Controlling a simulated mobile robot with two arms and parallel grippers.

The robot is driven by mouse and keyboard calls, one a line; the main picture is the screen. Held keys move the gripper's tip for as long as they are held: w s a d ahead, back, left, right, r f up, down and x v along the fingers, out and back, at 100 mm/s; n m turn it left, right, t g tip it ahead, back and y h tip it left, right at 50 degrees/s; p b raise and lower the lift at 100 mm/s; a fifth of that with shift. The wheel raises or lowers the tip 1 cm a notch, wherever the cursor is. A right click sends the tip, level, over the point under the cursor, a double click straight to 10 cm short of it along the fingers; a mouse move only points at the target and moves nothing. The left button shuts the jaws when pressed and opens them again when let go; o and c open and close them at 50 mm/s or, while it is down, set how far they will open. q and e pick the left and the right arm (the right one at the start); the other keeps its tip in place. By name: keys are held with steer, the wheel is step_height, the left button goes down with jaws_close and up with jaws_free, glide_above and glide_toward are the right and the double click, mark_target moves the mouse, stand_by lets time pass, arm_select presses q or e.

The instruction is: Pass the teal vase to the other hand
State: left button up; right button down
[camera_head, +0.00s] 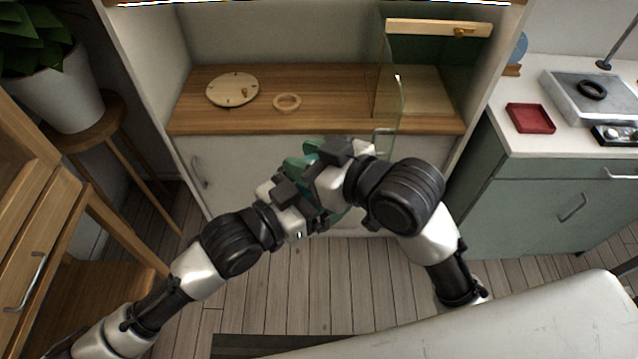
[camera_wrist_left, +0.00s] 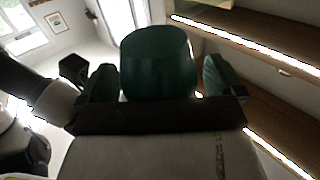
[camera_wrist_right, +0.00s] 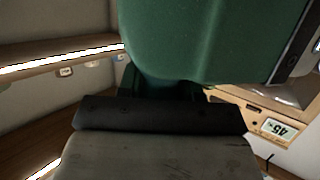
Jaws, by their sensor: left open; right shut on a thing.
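The teal vase (camera_head: 296,164) is held up in front of the cabinet, mostly hidden behind my two grippers in the head view. My right gripper (camera_head: 325,160) is shut on it. In the right wrist view the vase (camera_wrist_right: 215,38) fills the top and hides most of the fingers. My left gripper (camera_head: 290,190) is open close beside the right one. In the left wrist view the vase (camera_wrist_left: 158,62) stands between the spread left fingers (camera_wrist_left: 158,82), with a narrow gap visible at each side.
The wooden shelf top (camera_head: 335,90) behind holds a round disc (camera_head: 232,89) and a wooden ring (camera_head: 287,102). A glass door (camera_head: 386,95) stands open at its right. A red tray (camera_head: 530,118) lies on the right counter. A potted plant (camera_head: 62,90) stands left.

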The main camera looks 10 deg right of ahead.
arm_select(q)
steer(key=c, duration=0.9)
steer(key=shift+c, duration=1)
arm_select(e)
steer(key=c, duration=1.2)
jaws_free()
steer(key=o, duration=0.5)
steer(key=shift+s, duration=0.1)
steer(key=shift+o, duration=0.2)
steer(key=shift+a, duration=0.1)
